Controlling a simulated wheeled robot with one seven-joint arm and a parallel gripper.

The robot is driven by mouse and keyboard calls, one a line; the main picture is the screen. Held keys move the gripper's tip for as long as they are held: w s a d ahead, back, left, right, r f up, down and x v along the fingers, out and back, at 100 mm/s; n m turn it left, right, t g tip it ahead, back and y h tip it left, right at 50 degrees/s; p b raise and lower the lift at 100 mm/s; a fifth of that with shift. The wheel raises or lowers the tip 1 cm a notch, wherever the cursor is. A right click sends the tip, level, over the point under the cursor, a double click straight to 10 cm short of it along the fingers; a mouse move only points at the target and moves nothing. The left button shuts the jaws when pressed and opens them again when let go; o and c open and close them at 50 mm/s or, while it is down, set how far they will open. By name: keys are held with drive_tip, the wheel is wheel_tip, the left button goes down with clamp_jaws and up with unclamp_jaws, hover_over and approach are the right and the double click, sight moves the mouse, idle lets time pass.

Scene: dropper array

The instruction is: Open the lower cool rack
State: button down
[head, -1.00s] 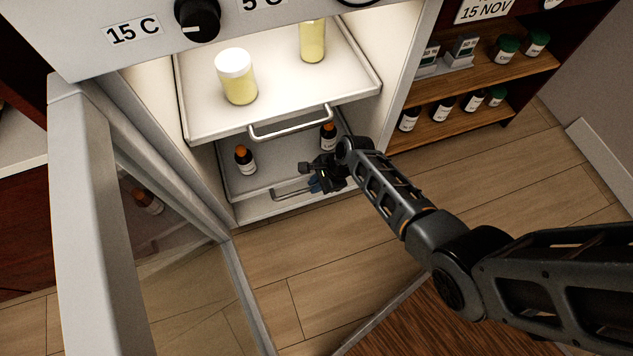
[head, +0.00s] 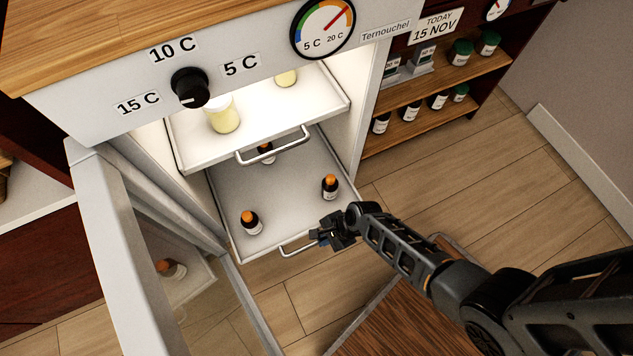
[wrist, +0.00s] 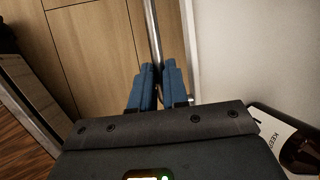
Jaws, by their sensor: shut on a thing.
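The lower rack (head: 275,190) is a pale tray in the open white cool cabinet. It is slid out past the upper rack, and three small dark bottles with orange caps stand on it. Its metal handle (head: 297,248) is at the front edge. My gripper (head: 318,236) is at the right part of this handle. In the wrist view the blue fingers (wrist: 159,82) are closed around the metal bar of the handle (wrist: 153,35). The exact contact is partly hidden by the fingers.
The upper rack (head: 180,160) with its own handle (head: 275,150) sits above, holding two pale yellow containers. The open glass-paned door (head: 110,230) stands at left. Shelves with bottles (head: 420,120) are at right. The wooden floor (head: 420,190) is clear between.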

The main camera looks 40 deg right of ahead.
drive_tip(key=s+a+p, duration=0.1)
drive_tip(key=s, duration=0.4)
drive_tip(key=shift+s+a, duration=0.4)
drive_tip(key=c, duration=1.1)
unclamp_jaws()
drive_tip(key=shift+p, duration=0.3)
drive_tip(key=p+v, duration=0.3)
drive_tip(key=v, duration=0.4)
drive_tip(key=shift+s+d+r+p, duration=0.1)
drive_tip(key=shift+d+r+p, duration=0.05)
drive_tip(key=shift+r+p, duration=0.25)
